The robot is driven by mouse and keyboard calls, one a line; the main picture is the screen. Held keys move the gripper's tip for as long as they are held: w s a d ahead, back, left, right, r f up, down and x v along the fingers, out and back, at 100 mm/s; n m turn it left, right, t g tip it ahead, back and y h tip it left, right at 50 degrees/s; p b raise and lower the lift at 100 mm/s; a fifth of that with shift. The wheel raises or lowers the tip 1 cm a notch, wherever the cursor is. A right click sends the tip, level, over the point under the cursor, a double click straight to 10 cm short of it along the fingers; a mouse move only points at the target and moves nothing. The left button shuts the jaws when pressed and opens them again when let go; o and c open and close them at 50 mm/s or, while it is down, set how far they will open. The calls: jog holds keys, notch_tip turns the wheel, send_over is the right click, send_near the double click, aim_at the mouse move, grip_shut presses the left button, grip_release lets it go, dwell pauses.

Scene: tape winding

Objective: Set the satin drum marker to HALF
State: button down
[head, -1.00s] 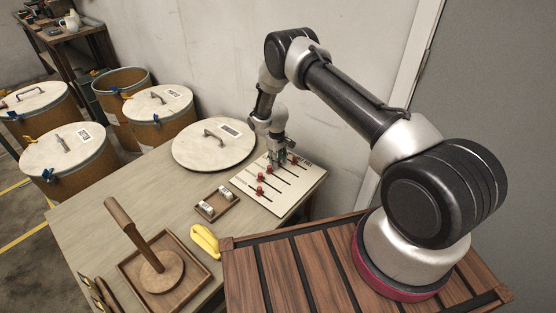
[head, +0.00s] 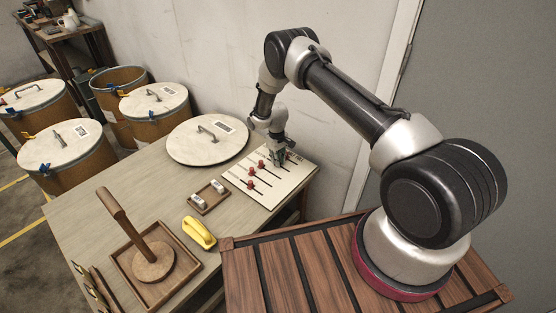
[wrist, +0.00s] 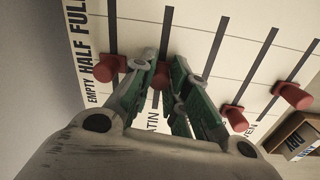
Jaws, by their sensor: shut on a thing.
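A pale board (head: 291,181) with dark slots and several red markers lies at the table's right end; it also fills the wrist view (wrist: 197,55). EMPTY, HALF and FULL (wrist: 78,45) run along its left edge there. My gripper (wrist: 163,85) is shut on the red satin marker (wrist: 160,75), whose lower part shows between the green fingers. The label below it is partly covered, reading "ATIN". The marker stands roughly near the HALF row, but the tilt hides its exact position. In the head view my gripper (head: 278,157) is over the board's far part.
Neighbouring red markers (wrist: 108,68) and (wrist: 236,119) stand close to the fingers. A small tray (head: 208,199), a yellow object (head: 199,233), a round lid (head: 207,139) and a wooden holder (head: 151,258) share the table. A wall stands behind the board.

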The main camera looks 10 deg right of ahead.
jog(key=c, duration=1.3)
grip_release()
jog(key=shift+r, duration=0.1)
jog(key=r, duration=1.1)
jog(key=shift+s+a+r, duration=0.15)
jog(key=shift+a+r, duration=0.05)
jog(key=shift+r, duration=0.2)
